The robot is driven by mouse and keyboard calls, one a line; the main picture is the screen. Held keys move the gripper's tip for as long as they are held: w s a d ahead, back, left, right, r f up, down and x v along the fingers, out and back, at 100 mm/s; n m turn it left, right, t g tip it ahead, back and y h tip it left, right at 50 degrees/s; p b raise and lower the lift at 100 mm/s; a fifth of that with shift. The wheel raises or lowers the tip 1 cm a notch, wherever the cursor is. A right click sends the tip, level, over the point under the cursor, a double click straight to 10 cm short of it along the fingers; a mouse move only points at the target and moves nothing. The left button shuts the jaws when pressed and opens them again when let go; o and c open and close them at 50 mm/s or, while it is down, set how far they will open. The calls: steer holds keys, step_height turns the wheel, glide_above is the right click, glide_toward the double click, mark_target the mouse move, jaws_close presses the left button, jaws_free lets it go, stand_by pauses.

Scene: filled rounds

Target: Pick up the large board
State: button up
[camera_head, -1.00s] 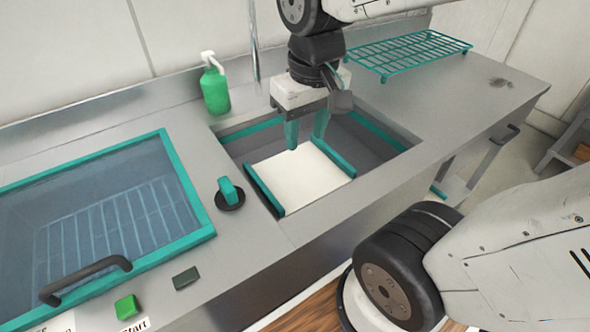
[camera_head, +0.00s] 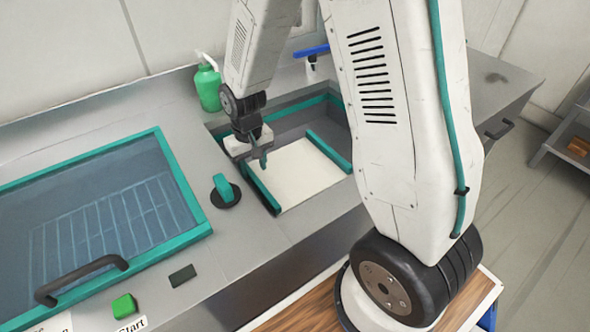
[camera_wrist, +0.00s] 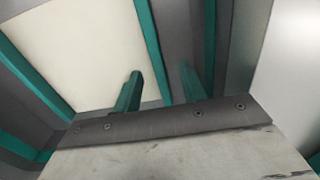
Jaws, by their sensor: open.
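The large board (camera_head: 303,172) is a flat cream-white panel with a teal strip along two opposite sides. It lies in the sink basin (camera_head: 290,120). My gripper (camera_head: 258,163) is open and points down at the board's left teal strip. In the wrist view, the fingers (camera_wrist: 160,86) stand either side of a teal strip of the board (camera_wrist: 85,45), one over the white face and one over the grey gap beside it. I cannot tell how far the fingertips are above the strip. My arm hides part of the basin's right side.
A green bottle (camera_head: 208,85) stands behind the basin's left corner. A teal knob (camera_head: 223,188) sits on the counter left of the basin. Farther left is a teal-framed glass lid (camera_head: 190,205) with a dark handle (camera_head: 85,278). A blue object (camera_head: 311,50) shows behind the basin.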

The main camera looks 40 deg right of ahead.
mark_target(258, 181)
steer(key=f, duration=0.6)
steer(key=shift+s+d, duration=0.1)
steer(key=shift+d, duration=0.2)
jaws_close()
